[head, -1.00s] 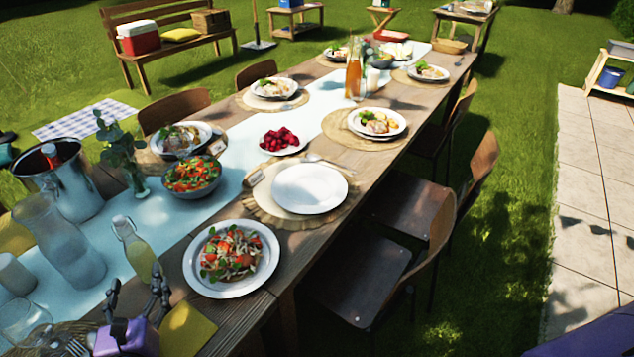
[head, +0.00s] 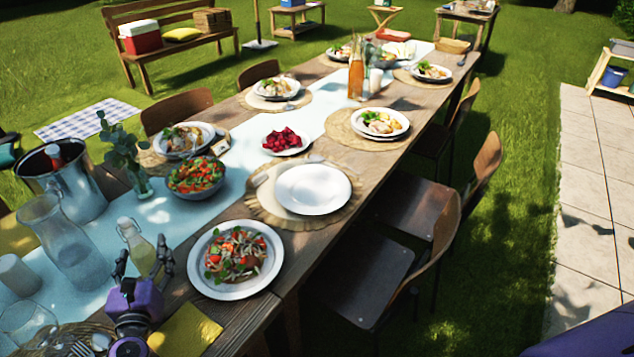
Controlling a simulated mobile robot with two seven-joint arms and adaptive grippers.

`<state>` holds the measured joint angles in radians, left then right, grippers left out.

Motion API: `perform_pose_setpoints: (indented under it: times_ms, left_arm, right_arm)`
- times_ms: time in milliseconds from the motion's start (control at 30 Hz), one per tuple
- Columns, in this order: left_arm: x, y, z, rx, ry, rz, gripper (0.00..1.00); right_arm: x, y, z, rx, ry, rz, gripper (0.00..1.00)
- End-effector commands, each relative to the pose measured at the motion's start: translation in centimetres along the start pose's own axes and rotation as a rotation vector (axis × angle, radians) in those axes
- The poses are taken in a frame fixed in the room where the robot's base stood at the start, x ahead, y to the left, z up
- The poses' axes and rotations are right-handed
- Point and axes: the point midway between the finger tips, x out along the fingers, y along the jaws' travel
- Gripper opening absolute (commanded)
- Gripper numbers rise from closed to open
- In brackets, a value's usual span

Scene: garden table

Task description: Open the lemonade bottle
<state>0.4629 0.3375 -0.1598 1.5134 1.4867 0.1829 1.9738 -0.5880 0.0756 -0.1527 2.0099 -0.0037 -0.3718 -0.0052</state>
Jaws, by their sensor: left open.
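The lemonade bottle (head: 140,247) is a small clear glass bottle with pale yellow liquid. It stands upright on the light blue runner at the near left of the table. Its top shows at the neck, and its lower part is partly hidden by my gripper. My left gripper (head: 144,266), purple with dark fingers, is open just in front of the bottle. One finger is at the left of the bottle and one at the right in the picture. I cannot tell whether they touch it. My right gripper is not in view.
A glass carafe (head: 66,243) and a metal ice bucket (head: 62,182) stand left of the bottle. A plate of salad (head: 235,260) lies close on the right. A yellow napkin (head: 187,331) and a drinking glass (head: 28,322) are near the front edge.

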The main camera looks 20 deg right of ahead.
Motion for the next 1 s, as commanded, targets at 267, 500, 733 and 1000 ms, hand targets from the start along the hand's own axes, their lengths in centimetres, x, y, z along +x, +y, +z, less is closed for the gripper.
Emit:
perform_pose_setpoints:
  times_ms: [267, 500, 733, 1000]
  left_arm:
    - [-0.01, 0.00, 0.04, 0.000, -0.001, 0.000, 0.46]
    - [-0.02, 0.00, 0.04, 0.000, -0.001, 0.000, 0.14]
    - [-0.02, 0.00, 0.04, 0.000, -0.001, 0.000, 0.00]
    - [-0.03, 0.00, 0.04, 0.000, -0.001, 0.000, 0.00]
  right_arm:
    - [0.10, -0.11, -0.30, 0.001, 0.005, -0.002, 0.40]
    - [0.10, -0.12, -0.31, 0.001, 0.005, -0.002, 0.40]
    - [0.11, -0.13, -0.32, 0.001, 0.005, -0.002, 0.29]
    - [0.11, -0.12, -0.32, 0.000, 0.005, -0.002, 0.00]
